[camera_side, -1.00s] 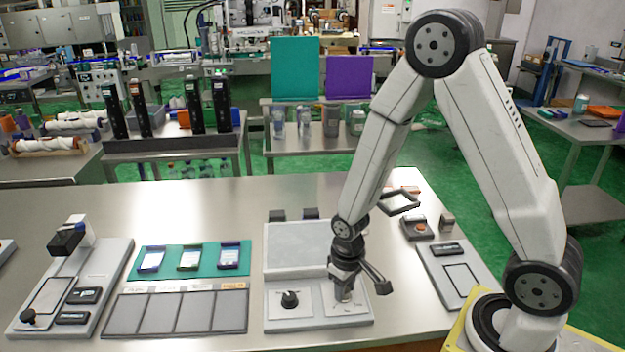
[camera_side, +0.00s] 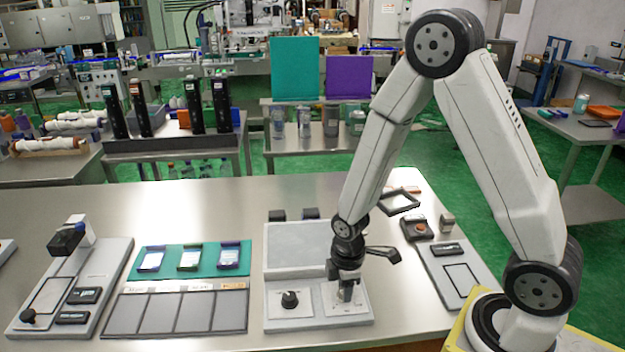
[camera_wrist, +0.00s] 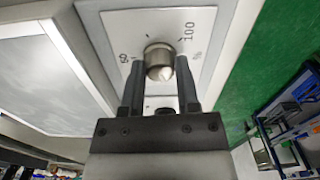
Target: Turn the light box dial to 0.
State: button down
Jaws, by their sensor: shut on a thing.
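The light box (camera_side: 297,245) stands at the front middle of the table, with a pale panel and two dials on its front part. Its right dial is a silver knob (camera_wrist: 159,62) on a white plate with marks; I read "100" at upper right and what looks like "50" at left. The knob's pointed end faces down in the wrist view; its exact reading is unclear. My gripper (camera_wrist: 160,72) is shut on this knob, one finger on each side. In the side view my gripper (camera_side: 346,292) hides most of the knob. The left dial (camera_side: 290,299) is black and free.
A row of dark panels (camera_side: 178,312) and a teal tray (camera_side: 172,271) with several small items lie left of the light box. A grey fixture (camera_side: 101,262) stands further left. A black frame (camera_side: 399,203) and a flat grey plate (camera_side: 459,277) lie to the right.

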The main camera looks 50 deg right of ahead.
jog(key=n, duration=0.5)
jog(key=shift+n, duration=0.3)
dwell(0.4)
jog(key=shift+c, duration=1.7)
grip_release()
jog(key=shift+r, duration=0.1)
jog(key=shift+r, duration=3.8)
